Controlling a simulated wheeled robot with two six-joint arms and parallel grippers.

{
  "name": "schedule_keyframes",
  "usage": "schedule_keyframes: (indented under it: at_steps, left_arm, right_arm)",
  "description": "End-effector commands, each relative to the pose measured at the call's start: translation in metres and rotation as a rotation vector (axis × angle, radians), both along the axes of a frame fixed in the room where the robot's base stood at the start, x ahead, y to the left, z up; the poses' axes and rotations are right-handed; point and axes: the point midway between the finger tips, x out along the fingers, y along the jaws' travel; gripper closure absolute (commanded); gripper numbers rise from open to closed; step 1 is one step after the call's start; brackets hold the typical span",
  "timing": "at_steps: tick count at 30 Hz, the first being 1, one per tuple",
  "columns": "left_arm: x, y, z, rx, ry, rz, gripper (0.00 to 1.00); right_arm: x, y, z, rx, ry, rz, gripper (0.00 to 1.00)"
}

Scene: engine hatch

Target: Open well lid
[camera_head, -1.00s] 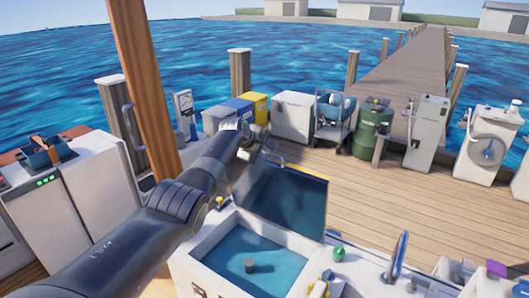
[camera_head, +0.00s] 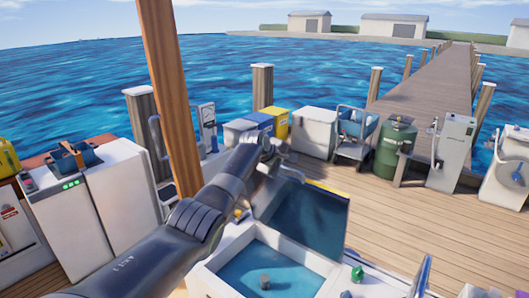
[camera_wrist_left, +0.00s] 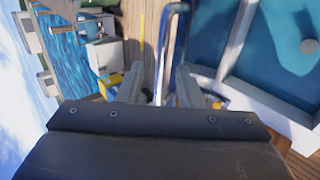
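The well (camera_head: 335,268) is a white-rimmed box with blue water and a small dark round thing inside, at the bottom centre of the head view. Its lid (camera_head: 305,217) stands raised at the well's far side, a dark teal panel with a yellow strip on its top edge. My left gripper (camera_head: 282,165) is by the lid's upper left part. In the left wrist view its two fingers (camera_wrist_left: 160,88) are apart, with a chrome bar (camera_wrist_left: 170,45) running between them; a gap shows around the bar. My right gripper is in neither view.
A wooden post (camera_head: 170,100) rises left of my arm. White cabinets (camera_head: 95,200) stand at left. A white box (camera_head: 313,131), a green tank (camera_head: 393,152) and a pump unit (camera_head: 452,152) line the far deck edge. Open planks (camera_head: 400,215) lie right of the lid.

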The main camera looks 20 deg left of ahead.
Motion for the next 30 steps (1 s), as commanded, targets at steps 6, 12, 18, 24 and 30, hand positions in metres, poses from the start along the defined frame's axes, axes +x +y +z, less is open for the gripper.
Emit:
schedule_keyframes:
  at_steps: [6,12,18,24,30]
  left_arm:
    - [-0.012,0.005,0.010,0.002,-0.002,0.002,0.67]
    - [-0.026,0.010,0.022,0.001,-0.003,0.001,0.67]
    - [-0.042,0.016,0.038,0.001,-0.004,0.003,0.67]
    - [-0.062,0.024,0.058,0.002,-0.005,0.003,0.67]
    - [-0.086,0.032,0.081,0.003,-0.006,0.002,0.67]
  right_arm:
    - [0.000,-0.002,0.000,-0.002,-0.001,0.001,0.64]
    - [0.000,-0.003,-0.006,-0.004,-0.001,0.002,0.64]
    - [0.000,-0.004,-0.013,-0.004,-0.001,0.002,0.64]
    - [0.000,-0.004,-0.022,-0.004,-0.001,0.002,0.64]
    - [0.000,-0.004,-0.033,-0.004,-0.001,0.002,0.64]
